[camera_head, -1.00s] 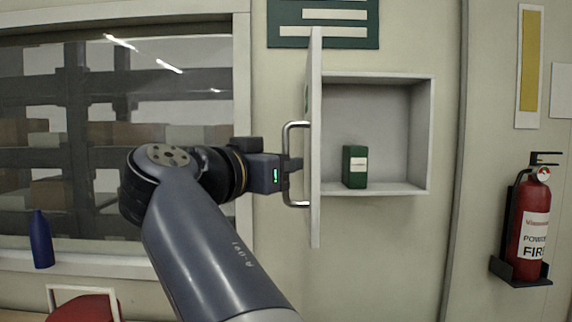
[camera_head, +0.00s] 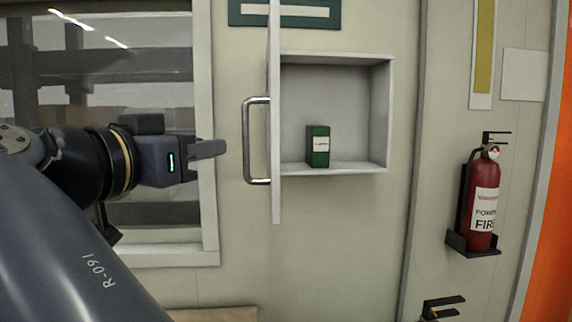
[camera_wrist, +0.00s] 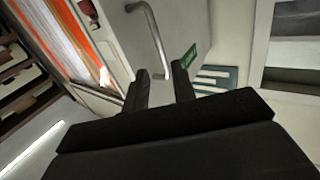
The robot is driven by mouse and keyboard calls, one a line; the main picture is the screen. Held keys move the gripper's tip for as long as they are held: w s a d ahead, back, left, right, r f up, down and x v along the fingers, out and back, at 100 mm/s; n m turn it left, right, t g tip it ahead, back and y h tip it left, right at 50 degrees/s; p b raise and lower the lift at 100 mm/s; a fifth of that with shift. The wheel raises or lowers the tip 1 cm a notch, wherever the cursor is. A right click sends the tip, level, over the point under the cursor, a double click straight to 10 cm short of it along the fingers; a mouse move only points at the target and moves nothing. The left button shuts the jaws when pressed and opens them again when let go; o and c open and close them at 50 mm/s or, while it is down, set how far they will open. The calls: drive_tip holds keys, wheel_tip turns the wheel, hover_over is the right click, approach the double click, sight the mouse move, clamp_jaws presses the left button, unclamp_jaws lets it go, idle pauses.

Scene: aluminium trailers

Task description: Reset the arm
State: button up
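My gripper (camera_head: 208,149) is left of the cabinet door's handle (camera_head: 247,140) in the head view, apart from it. In the wrist view its two dark fingers (camera_wrist: 162,88) are spread with a gap between them and nothing held. The metal handle also shows in the wrist view (camera_wrist: 157,40), beyond the fingertips. The cabinet door (camera_head: 276,120) stands swung open, seen nearly edge-on. Inside the white cabinet (camera_head: 390,115) a green box with a white label (camera_head: 317,147) stands upright on the cabinet floor.
A red fire extinguisher (camera_head: 482,205) hangs on the wall at the right. A window with a pale frame (camera_head: 207,200) lies behind my arm at the left. The wall below the cabinet is clear.

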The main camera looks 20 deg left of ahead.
sight(245, 141)
drive_tip(key=w, duration=0.3)
drive_tip(key=w+d, duration=0.1)
drive_tip(key=w, duration=0.3)
drive_tip(key=w+p, duration=0.1)
drive_tip(key=w, duration=0.2)
drive_tip(key=shift+w+d, duration=0.15)
drive_tip(key=shift+d, duration=0.05)
drive_tip(key=shift+w+d, duration=0.1)
drive_tip(key=shift+w, duration=0.05)
drive_tip(key=shift+d, duration=0.15)
